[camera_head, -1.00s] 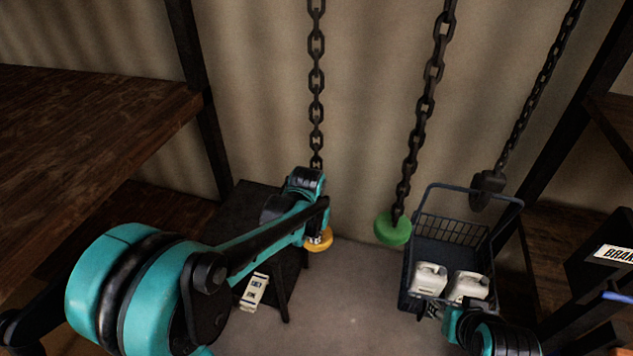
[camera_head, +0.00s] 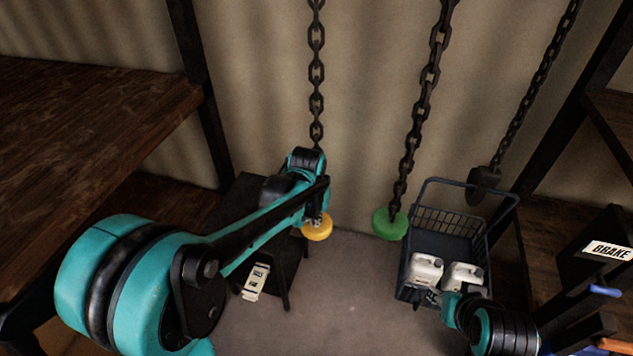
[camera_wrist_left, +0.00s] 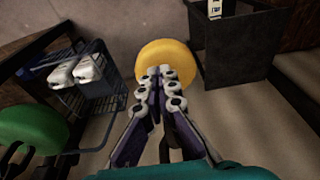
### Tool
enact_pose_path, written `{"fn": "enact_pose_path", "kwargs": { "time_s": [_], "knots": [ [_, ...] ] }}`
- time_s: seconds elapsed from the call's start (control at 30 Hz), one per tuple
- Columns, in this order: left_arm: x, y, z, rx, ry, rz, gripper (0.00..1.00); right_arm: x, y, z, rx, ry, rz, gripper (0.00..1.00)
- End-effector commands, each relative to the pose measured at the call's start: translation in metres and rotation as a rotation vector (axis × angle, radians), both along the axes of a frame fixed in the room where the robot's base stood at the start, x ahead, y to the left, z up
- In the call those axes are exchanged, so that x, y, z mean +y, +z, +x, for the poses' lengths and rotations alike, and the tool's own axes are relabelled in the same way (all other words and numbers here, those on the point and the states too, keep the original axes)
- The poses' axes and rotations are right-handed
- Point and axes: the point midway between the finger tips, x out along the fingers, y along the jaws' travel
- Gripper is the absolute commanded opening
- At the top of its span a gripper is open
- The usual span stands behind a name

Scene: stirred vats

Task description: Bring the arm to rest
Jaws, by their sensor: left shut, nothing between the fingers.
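My left arm reaches in from the left in the head view. Its gripper (camera_head: 315,219) points down just above a yellow disc (camera_head: 317,232). In the left wrist view the left gripper (camera_wrist_left: 165,73) is shut with nothing between its fingers, and the yellow disc (camera_wrist_left: 165,56) shows just beyond the tips. I cannot tell whether they touch. My right gripper (camera_head: 426,297) is low at the right, by the basket with white jugs; its fingers are too small and dark to read.
A green disc (camera_head: 390,225) hangs on a chain beside the dark wire basket (camera_head: 448,243), which holds white jugs (camera_head: 426,268). A dark stand (camera_head: 243,210) is behind my left arm. Wooden shelves (camera_head: 90,110) are at the left. Grey floor (camera_head: 345,290) lies open between.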

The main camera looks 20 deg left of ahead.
Motion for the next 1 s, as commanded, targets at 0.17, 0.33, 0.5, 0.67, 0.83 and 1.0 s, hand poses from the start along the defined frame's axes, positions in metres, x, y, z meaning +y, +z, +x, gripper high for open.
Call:
{"fn": "enact_pose_path", "kwargs": {
  "time_s": [0.17, 0.33, 0.5, 0.67, 0.83, 1.0],
  "knots": [
    [0.0, 0.022, 0.0, 0.0, 0.0, 0.0, 0.0, 0.0, 0.017, 0.0, 0.0, 0.0, 0.0, 0.4],
    [0.0, 0.025, 0.0, 0.0, 0.0, 0.0, 0.0, 0.0, 0.018, 0.0, 0.0, 0.0, 0.0, 0.4],
    [0.0, 0.024, 0.0, 0.0, 0.0, 0.0, 0.0, 0.0, 0.017, 0.0, 0.0, 0.0, 0.0, 0.4],
    [0.0, 0.024, 0.0, 0.0, 0.0, 0.0, 0.0, 0.0, 0.017, 0.0, 0.0, 0.0, 0.0, 0.4],
    [0.001, 0.019, -0.006, -0.012, 0.001, -0.001, 0.0, 0.0, 0.006, 0.0, 0.0, 0.0, 0.0, 0.4],
    [0.007, -0.005, -0.034, -0.074, 0.007, -0.004, 0.0, 0.0, -0.041, 0.0, 0.0, 0.0, 0.0, 0.4]
  ]
}}
